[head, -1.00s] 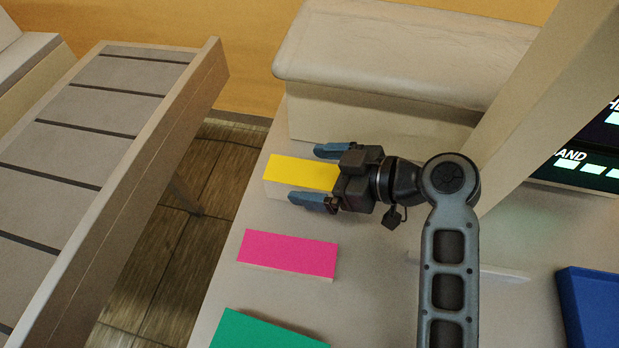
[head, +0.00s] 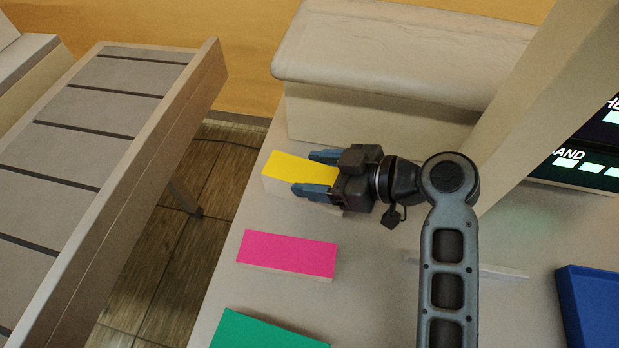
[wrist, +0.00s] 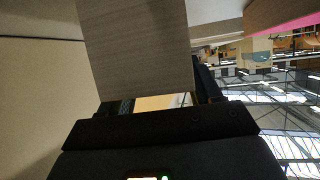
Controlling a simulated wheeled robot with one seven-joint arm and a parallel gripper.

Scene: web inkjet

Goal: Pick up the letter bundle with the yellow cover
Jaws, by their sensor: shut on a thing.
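The letter bundle with the yellow cover (head: 287,168) lies on the pale table top, near the back, in front of a large beige block. My gripper (head: 316,173) is shut on it from the right, one blue finger on each long side. The right part of the bundle is hidden by the gripper. In the wrist view, a grey-brown face (wrist: 140,50), seemingly the bundle, stands out from between the jaws; its yellow cover does not show there.
A pink-covered bundle (head: 288,253) and a green-covered bundle (head: 265,332) lie nearer on the table (head: 375,300). The beige block (head: 395,60) is close behind the gripper. A beige post (head: 555,100) rises at right. A blue tray (head: 590,308) sits at lower right. A slatted conveyor (head: 95,130) is at left.

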